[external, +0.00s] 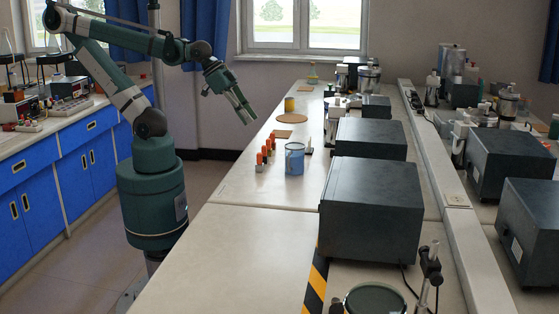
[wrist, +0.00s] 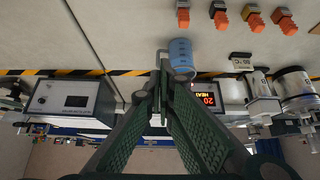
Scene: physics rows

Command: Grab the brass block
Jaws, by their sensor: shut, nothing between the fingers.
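A row of several small orange-topped blocks (external: 265,151) stands on the pale bench, left of a blue beaker (external: 294,159). They also show along the top of the wrist view (wrist: 252,16). My gripper (external: 247,115) is shut and empty, pointing down and right in the air near the bench's left edge. In the wrist view its fingertips (wrist: 160,72) overlap the lower left of the beaker (wrist: 181,56) in the picture; contact cannot be told.
Dark instrument boxes (external: 370,205) line the bench's right side. A yellow-black striped strip (external: 315,285) runs beside them. The bench's near left part is bare.

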